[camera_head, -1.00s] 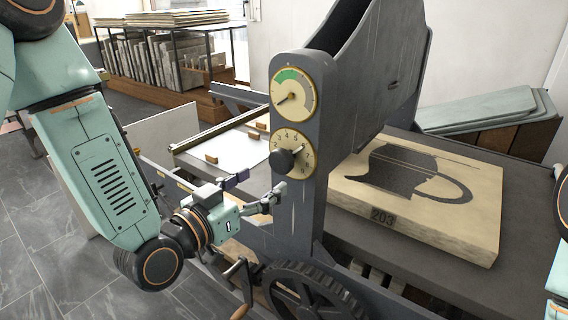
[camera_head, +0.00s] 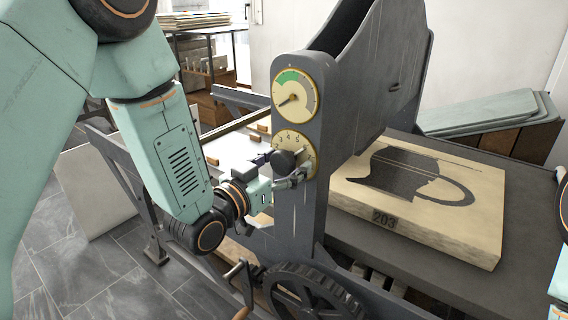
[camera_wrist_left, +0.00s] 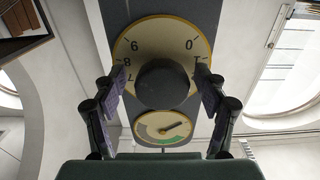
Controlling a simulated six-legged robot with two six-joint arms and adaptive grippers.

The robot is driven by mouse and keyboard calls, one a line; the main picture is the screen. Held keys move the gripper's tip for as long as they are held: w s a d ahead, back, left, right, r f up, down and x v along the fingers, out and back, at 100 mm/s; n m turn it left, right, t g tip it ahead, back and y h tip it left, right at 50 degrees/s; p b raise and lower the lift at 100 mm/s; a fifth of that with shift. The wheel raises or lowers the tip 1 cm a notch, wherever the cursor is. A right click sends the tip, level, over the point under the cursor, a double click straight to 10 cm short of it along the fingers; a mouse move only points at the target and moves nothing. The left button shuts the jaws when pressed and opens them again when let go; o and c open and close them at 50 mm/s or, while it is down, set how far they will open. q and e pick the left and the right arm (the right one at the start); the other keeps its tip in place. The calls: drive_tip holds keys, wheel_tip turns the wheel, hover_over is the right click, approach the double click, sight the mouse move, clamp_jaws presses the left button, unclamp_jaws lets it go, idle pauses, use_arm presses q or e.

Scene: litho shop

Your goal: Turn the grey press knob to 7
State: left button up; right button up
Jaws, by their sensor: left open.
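The grey press knob (camera_head: 284,161) is a dark round knob on a cream numbered dial (camera_head: 291,141) with a brass rim, on the front of the press's grey upright. My left gripper (camera_head: 281,169) is open at the knob, one finger on each side of it. In the left wrist view the knob (camera_wrist_left: 162,85) sits between the two open fingers of the gripper (camera_wrist_left: 160,77), with gaps visible on both sides. Fingers and knob hide part of the numbers. I cannot read the knob's setting clearly. My right gripper is out of view.
A gauge (camera_head: 295,92) with a green sector sits just above the dial. A handwheel (camera_head: 312,292) and a crank handle (camera_head: 239,312) are below. A pale stone (camera_head: 425,205) marked 203 lies on the press bed to the right.

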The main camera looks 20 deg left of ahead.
use_arm(q)
drive_tip(key=shift+w+a+f, duration=0.1)
drive_tip(key=shift+a, duration=0.1)
drive_tip(key=shift+c, duration=1.2)
drive_tip(key=shift+d, duration=0.15)
drive_tip(key=c, duration=0.9)
drive_tip(key=shift+m, duration=0.3)
drive_tip(key=shift+c, duration=0.2)
drive_tip(key=shift+m+b, duration=0.45)
drive_tip(key=shift+m, duration=2.05)
drive_tip(key=o, duration=1.2)
